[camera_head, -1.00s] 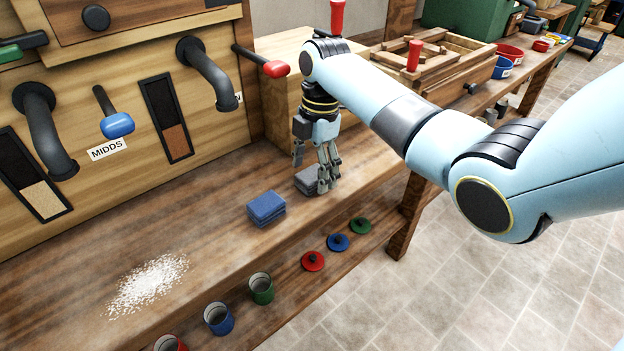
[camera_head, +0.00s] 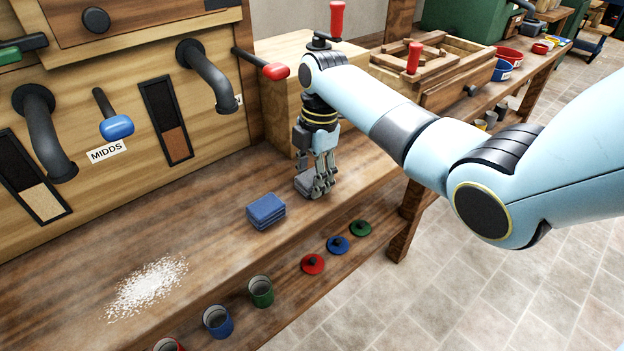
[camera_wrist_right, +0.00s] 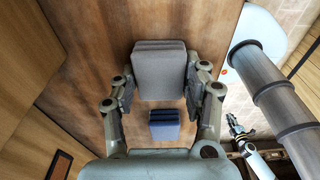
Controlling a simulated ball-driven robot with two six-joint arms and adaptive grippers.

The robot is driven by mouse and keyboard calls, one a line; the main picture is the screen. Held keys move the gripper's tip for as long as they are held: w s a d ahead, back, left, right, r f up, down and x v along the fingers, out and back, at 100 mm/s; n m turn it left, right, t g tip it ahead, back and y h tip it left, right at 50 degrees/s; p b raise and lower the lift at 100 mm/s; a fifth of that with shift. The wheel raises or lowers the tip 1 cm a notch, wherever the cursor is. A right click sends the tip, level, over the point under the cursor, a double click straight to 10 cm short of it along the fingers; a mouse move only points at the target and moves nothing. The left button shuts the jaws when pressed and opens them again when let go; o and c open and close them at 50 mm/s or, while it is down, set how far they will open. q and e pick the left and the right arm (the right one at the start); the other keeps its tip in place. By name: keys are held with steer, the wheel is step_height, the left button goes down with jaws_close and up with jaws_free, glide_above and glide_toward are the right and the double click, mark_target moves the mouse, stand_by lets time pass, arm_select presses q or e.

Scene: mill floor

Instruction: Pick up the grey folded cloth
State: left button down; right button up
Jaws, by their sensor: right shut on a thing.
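The grey folded cloth (camera_head: 303,184) lies on the wooden bench, partly hidden behind my right gripper's fingers in the head view. My right gripper (camera_head: 318,188) points down at it and is shut on it. In the right wrist view the grey cloth (camera_wrist_right: 160,72) sits between the two fingers of the right gripper (camera_wrist_right: 160,90). I cannot see a clear gap under the cloth. My left gripper (camera_wrist_right: 238,125) shows small at the lower right of the wrist view; its jaws are too small to read.
A blue folded cloth (camera_head: 266,211) lies just left of the grey one. A wooden box (camera_head: 282,95) stands behind the gripper. White powder (camera_head: 147,287) is spilled at the left. Cups (camera_head: 261,291) and round lids (camera_head: 313,264) are on the lower shelf.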

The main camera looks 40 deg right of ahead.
mark_target(310, 177)
step_height(310, 177, up, 4)
steer(key=shift+w+p, duration=0.1)
steer(key=shift+p, duration=0.2)
steer(key=s+d+r+p, duration=0.1)
steer(key=s+d+r, duration=0.3)
steer(key=s+r, duration=0.3)
steer(key=s, duration=0.4)
steer(key=shift+p, duration=0.35)
